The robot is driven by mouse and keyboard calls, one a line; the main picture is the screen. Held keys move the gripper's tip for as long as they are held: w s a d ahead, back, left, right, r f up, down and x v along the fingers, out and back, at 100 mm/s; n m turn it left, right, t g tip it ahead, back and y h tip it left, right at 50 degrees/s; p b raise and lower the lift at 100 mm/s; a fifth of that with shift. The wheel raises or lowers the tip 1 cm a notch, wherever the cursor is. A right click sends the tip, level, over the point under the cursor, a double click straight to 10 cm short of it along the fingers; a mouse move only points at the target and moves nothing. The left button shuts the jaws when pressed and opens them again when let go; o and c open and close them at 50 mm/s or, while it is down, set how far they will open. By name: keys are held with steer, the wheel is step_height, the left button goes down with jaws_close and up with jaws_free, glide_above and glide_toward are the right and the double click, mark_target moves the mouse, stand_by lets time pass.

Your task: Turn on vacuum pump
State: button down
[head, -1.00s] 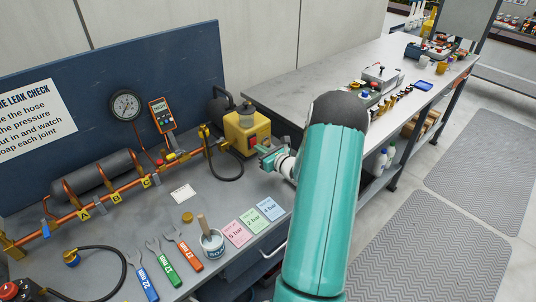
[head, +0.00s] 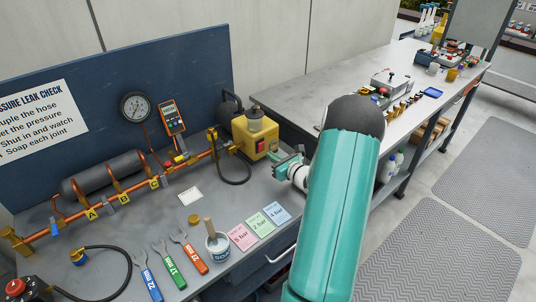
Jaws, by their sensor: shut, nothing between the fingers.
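The vacuum pump (head: 241,133) is a yellow box with a dark grey top and a black rounded part behind it. It stands at the back right end of the grey bench, joined by a black hose to the copper pipe. A red switch (head: 260,146) shows on its front face; its position is too small to tell. My gripper (head: 278,164) is shut and empty, just in front and to the right of the pump, close to the switch. I cannot tell whether it touches the pump. My teal arm hides part of the bench's right end.
The copper pipe (head: 108,204) with valves, a pressure gauge (head: 135,107) and an orange meter (head: 172,116) stand along the back panel. A second bench (head: 300,92) stands right.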

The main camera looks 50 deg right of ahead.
steer(key=s, duration=0.7)
steer(key=s+a+r, duration=0.1)
steer(key=s, duration=0.2)
steer(key=shift+s, duration=0.15)
steer(key=w+a+r+n+g+y, duration=0.2)
steer(key=a+r+n+g+y, duration=0.15)
steer(key=a+n, duration=0.4)
steer(key=w+a+r+n+g+y, duration=0.2)
steer(key=a+r+n+y, duration=0.15)
steer(key=a, duration=0.75)
steer(key=w+a+r+n+g+y, duration=0.2)
steer(key=a+r+n+y, duration=0.15)
steer(key=a+n, duration=0.4)
steer(key=s+a+r+n+g+h, duration=0.25)
steer(key=s+a+n, duration=0.2)
steer(key=a, duration=0.25)
steer(key=s+a+r+n+g+h, duration=0.1)
steer(key=s+a+r+n+g, duration=0.3)
steer(key=a, duration=0.3)
steer(key=s+a+r+n+t+h, duration=0.2)
steer(key=s+r+n+t+h, duration=0.1)
steer(key=n, duration=0.7)
steer(key=s+r+h, duration=0.1)
steer(key=s+h, duration=0.1)
steer(key=s, duration=0.1)
steer(key=shift+r, duration=0.15)
